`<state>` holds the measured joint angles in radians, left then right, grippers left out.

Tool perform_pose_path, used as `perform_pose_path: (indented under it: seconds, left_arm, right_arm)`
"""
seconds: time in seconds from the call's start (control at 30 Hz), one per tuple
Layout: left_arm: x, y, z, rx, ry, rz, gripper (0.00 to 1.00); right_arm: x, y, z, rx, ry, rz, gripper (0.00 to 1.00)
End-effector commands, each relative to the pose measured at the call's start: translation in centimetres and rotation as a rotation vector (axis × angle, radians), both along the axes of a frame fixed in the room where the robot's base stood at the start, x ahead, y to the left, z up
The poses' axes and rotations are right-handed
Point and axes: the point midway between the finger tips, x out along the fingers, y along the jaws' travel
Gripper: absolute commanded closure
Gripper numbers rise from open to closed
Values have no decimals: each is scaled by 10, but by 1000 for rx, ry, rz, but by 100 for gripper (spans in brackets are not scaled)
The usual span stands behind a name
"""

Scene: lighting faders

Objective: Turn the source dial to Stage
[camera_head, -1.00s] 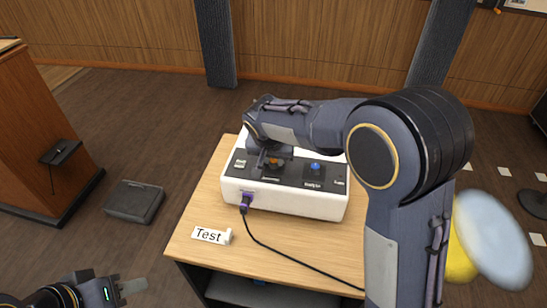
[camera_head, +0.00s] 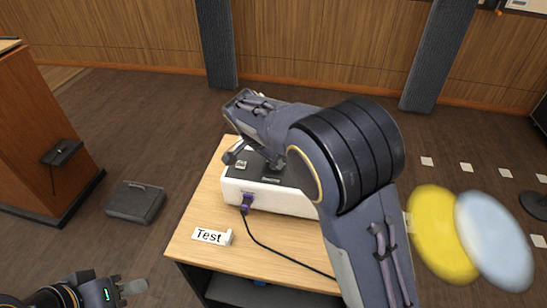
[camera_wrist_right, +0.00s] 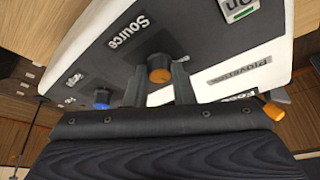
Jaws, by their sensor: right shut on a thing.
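The white console with a dark top (camera_head: 270,203) stands on the wooden table. In the right wrist view an orange dial (camera_wrist_right: 159,68) sits beside the "Source" label (camera_wrist_right: 127,31). My right gripper (camera_wrist_right: 160,76) has its dark fingers on either side of this dial and is shut on it. The dial's exact pointing direction is too small to read. In the head view my right arm covers the dial and most of the console's top. My left gripper (camera_head: 130,291) is at the bottom left, away from the console; its jaw gap is unclear.
A blue knob (camera_wrist_right: 102,97) and another orange knob (camera_wrist_right: 273,110) are on the console. A purple plug (camera_head: 246,203) with a black cable enters its front. A dark case (camera_head: 135,202) lies on the floor.

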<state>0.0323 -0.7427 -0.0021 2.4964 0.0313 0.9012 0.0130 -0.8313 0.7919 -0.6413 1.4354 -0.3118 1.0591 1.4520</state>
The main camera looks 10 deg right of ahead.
Motion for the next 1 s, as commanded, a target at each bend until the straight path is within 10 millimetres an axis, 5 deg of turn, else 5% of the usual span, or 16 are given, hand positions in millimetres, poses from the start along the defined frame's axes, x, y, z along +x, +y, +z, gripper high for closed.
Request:
perform_pose_path:
  seconds: [0.4, 0.9, 0.93, 1.0]
  left_arm:
    - [0, 0, 6, 0, 0, 0, 64]
    - [0, 0, 6, 0, 0, 0, 64]
    - [0, 0, 6, 0, 0, 0, 64]
    - [0, 0, 6, 0, 0, 0, 64]
  right_arm:
    - [1, 1, 1, 1, -1, -176, 100]
    - [1, 1, 0, 2, -1, -194, 100]
    - [1, 1, 0, 2, -1, -194, 75]
    - [1, 1, 0, 1, 0, -193, 66]
